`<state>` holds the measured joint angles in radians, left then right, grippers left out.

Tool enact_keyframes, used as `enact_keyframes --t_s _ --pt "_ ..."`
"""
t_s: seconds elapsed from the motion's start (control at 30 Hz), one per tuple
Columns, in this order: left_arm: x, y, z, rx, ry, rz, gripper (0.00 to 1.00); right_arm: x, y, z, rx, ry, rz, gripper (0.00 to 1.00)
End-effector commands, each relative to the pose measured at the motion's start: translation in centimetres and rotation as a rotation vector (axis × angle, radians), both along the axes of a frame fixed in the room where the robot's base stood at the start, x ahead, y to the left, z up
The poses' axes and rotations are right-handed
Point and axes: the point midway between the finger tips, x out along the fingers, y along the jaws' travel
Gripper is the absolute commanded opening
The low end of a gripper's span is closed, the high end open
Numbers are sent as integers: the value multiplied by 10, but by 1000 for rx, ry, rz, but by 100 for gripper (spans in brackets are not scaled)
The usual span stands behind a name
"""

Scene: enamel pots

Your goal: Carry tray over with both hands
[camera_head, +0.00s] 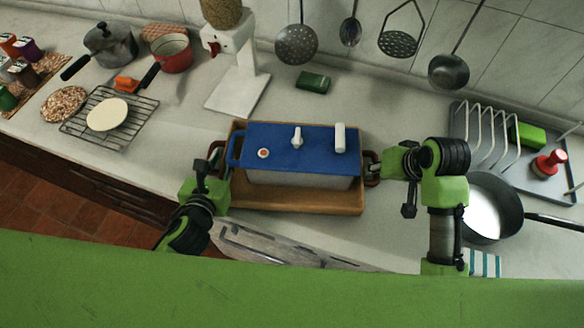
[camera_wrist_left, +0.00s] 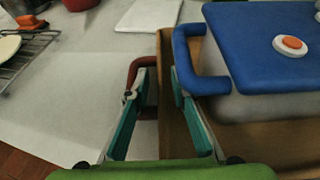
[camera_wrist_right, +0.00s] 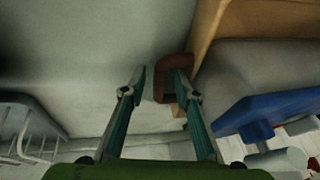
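A wooden tray (camera_head: 290,199) lies on the counter in the middle of the head view, with a dark red handle at each end. On it sits a grey box-shaped pot with a blue lid (camera_head: 310,133). My left gripper (camera_head: 214,162) is at the tray's left end. In the left wrist view its fingers (camera_wrist_left: 158,95) are apart near the red handle (camera_wrist_left: 143,66) and tray wall. My right gripper (camera_head: 378,164) is at the right end. In the right wrist view its fingers (camera_wrist_right: 161,85) are apart, with the red handle (camera_wrist_right: 170,80) by the right finger. Contact is unclear.
A dark pan (camera_head: 492,208) and a grey rack tray (camera_head: 540,180) stand right. A white stand (camera_head: 238,90) and green block (camera_head: 313,82) are behind. A cooling rack (camera_head: 110,117) and pots are left. Utensils hang above. Some counter left of the tray is clear.

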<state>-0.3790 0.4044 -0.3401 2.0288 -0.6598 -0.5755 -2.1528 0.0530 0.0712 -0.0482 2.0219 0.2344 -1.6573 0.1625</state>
Motion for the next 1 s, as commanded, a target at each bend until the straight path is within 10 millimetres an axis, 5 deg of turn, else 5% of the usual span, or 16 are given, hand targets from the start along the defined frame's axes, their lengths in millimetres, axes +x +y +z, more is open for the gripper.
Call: enact_keyframes --t_s 0.23,0.7,1.0 --pt "-11 0 3 1 2 -1 22 0 0 0 0 0 0 28" --pt "-90 -1 36 0 3 -1 22 0 0 0 0 0 0 28" --pt "-111 0 45 1 1 0 22 0 0 1 0 0 0 28"
